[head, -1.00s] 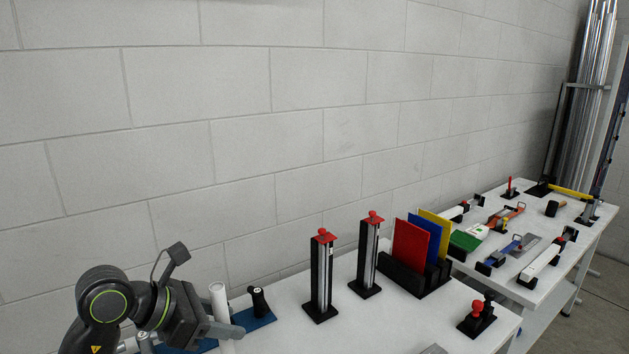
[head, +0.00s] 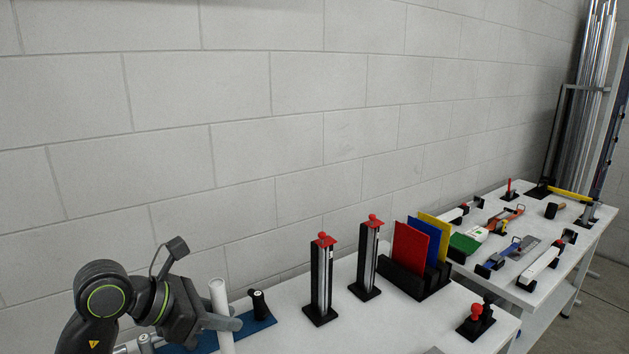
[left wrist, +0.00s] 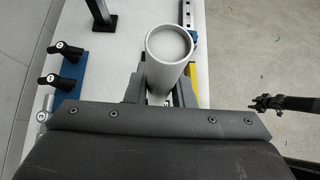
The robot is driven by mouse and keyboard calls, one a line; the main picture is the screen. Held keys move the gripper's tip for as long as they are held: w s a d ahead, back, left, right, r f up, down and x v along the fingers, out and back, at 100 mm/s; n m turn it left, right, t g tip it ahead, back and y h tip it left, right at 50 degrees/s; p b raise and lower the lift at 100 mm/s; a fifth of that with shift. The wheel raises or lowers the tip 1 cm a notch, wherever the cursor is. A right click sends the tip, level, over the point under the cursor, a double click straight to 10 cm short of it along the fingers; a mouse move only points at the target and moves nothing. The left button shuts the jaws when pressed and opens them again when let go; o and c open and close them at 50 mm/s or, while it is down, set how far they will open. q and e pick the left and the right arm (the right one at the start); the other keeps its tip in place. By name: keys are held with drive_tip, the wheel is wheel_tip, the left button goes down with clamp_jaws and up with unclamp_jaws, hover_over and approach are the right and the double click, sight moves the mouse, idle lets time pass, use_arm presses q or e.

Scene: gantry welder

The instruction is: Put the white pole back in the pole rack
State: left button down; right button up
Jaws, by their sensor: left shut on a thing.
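The white pole (head: 221,310) stands about upright in my left gripper (head: 222,323), at the lower left of the head view. My left gripper is shut on it near its upper part. In the left wrist view the pole's round top end (left wrist: 170,47) faces the camera between the fingers, and its lower end is hidden. A tall rack of long poles (head: 592,95) stands at the far right, beyond the tables. I cannot tell whether this is the pole rack. A dark jointed part (left wrist: 280,103) at the right of the left wrist view may be my right gripper.
A blue base with black knobs (head: 262,322) lies beside the pole. Two black stands with red tops (head: 321,280) and a black holder with coloured sheets (head: 415,275) stand farther right. A second table (head: 580,235) carries several tools.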

sight(217, 282)
use_arm(q)
drive_tip(key=shift+r+p, duration=2.45)
drive_tip(key=shift+r, duration=2.35)
